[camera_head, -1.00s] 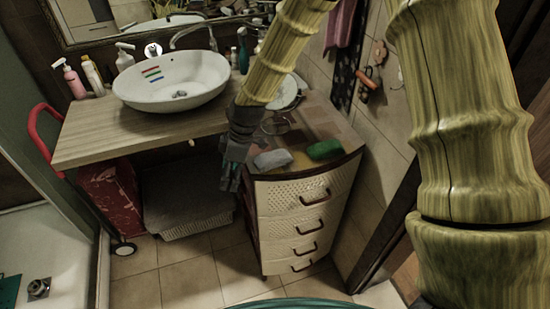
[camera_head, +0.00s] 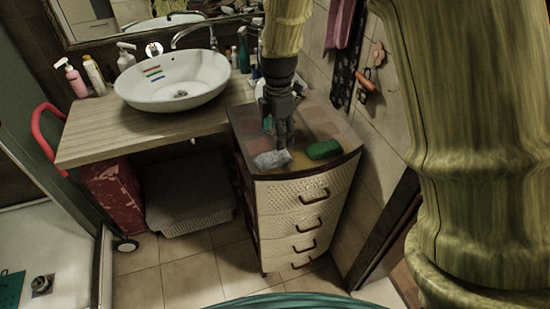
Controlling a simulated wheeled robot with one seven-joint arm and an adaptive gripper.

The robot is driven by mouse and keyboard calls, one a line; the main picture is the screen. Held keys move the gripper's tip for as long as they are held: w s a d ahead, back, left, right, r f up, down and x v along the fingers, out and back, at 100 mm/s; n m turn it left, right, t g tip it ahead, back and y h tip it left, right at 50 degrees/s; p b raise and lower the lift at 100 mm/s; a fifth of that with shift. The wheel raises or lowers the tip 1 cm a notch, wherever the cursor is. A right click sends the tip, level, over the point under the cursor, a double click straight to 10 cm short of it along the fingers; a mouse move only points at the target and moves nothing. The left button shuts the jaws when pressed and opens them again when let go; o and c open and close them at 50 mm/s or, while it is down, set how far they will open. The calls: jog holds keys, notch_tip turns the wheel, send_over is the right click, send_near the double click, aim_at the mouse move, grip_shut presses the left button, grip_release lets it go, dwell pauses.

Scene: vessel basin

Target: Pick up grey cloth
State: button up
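The grey cloth (camera_head: 271,160) is a small crumpled lump near the front edge of the drawer cabinet's top (camera_head: 318,118). My gripper (camera_head: 278,140) points down right behind and above the cloth. Its fingertips look very close to the cloth's back edge. I cannot tell whether they touch it or how far apart the fingers are.
A green sponge-like item (camera_head: 323,149) lies just right of the cloth. The wooden counter (camera_head: 130,130) with a white basin (camera_head: 170,85) is to the left. Bottles (camera_head: 93,75) stand behind the basin. A tiled wall (camera_head: 385,130) borders the cabinet on the right.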

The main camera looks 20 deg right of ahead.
aim_at(277, 155)
notch_tip(277, 155, down, 3)
jog(key=shift+w+f+p, duration=0.1)
jog(key=shift+p, duration=0.25)
jog(key=shift+a+f+p, duration=0.15)
jog(key=shift+f+p, duration=1.15)
jog(key=shift+f, duration=0.65)
jog(key=shift+f+p, duration=0.3)
jog(key=shift+f, duration=0.85)
jog(key=shift+c, duration=0.2)
jog(key=c, duration=0.9)
